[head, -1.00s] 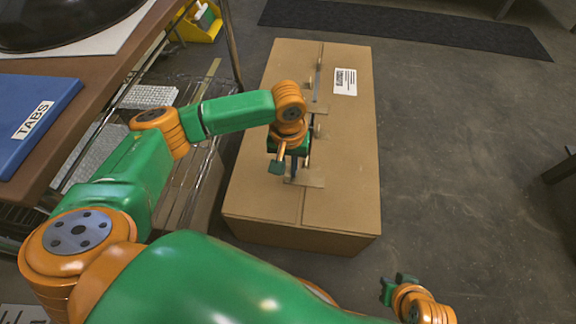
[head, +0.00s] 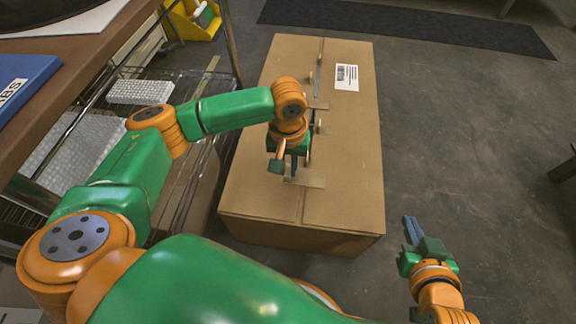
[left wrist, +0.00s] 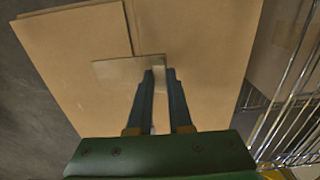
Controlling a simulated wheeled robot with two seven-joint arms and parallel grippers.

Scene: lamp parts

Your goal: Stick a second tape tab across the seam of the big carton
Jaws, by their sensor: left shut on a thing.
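The big brown carton (head: 345,190) lies on the floor with its seam running lengthwise along the top. A tan tape tab (head: 312,182) lies across the seam near the carton's near end. My left gripper (head: 293,172) is low over the top at this tab. In the left wrist view its fingers (left wrist: 158,80) are shut on a pale upright part of the tape tab (left wrist: 118,73), whose flat part looks to be at the carton surface. Another tab (head: 318,104) crosses the seam farther back, partly hidden by my arm. My right gripper (head: 412,230) is off the carton's near right corner, apart from it.
A brown table (head: 90,62) with a blue tabs box (head: 22,80) stands at the left, above a wire rack (head: 185,85). A white label (head: 346,77) is on the carton. Bare floor (head: 460,150) lies right of it; a dark mat (head: 410,25) lies behind.

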